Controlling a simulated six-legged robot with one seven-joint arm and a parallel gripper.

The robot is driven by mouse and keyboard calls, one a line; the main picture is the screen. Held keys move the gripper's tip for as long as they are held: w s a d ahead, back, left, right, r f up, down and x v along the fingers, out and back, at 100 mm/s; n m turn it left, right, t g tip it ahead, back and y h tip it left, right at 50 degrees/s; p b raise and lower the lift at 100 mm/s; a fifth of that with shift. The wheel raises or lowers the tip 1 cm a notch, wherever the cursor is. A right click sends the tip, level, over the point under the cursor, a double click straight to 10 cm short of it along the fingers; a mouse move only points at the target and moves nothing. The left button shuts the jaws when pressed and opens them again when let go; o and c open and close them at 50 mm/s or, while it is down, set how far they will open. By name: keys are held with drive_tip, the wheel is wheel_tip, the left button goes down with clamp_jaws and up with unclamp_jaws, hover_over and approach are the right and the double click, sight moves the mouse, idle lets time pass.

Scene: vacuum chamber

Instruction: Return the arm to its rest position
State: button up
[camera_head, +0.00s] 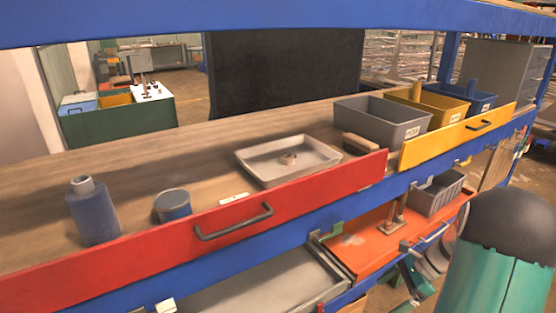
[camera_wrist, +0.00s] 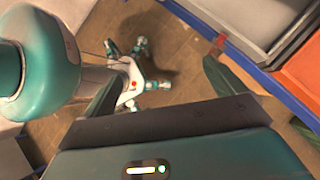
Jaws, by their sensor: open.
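My gripper (camera_wrist: 160,80) shows in the wrist view, with a green finger on each side of a dark bar. The fingers are wide apart and nothing is seen between them. A large teal part of my arm fills the upper left of that view. In the head view, a teal part of my arm with a black rounded end stands at the lower right, in front of the bench. The gripper's fingers are not visible there.
A bench with a red drawer front (camera_head: 290,210) and yellow drawer front (camera_head: 455,138) crosses the head view. It holds a bottle (camera_head: 92,212), a jar (camera_head: 173,205), a shallow tray (camera_head: 320,160) and several bins, including a grey bin (camera_head: 385,122). A blue shelf edge (camera_wrist: 275,90) lies right in the wrist view.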

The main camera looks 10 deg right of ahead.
drive_tip(key=s+a+r+n+t+h, duration=0.2)
drive_tip(key=s+a+r+n+h, duration=0.2)
drive_tip(key=a+r+n, duration=0.6)
drive_tip(key=s+a+r+n+t+h, duration=0.2)
drive_tip(key=s+a+r+n+h, duration=0.2)
drive_tip(key=s+a+r+n, duration=0.3)
drive_tip(key=a+r+n, duration=0.4)
drive_tip(key=a+n, duration=0.1)
drive_tip(key=a, duration=0.3)
drive_tip(key=shift+s+r, duration=0.2)
drive_tip(key=shift+r, duration=0.05)
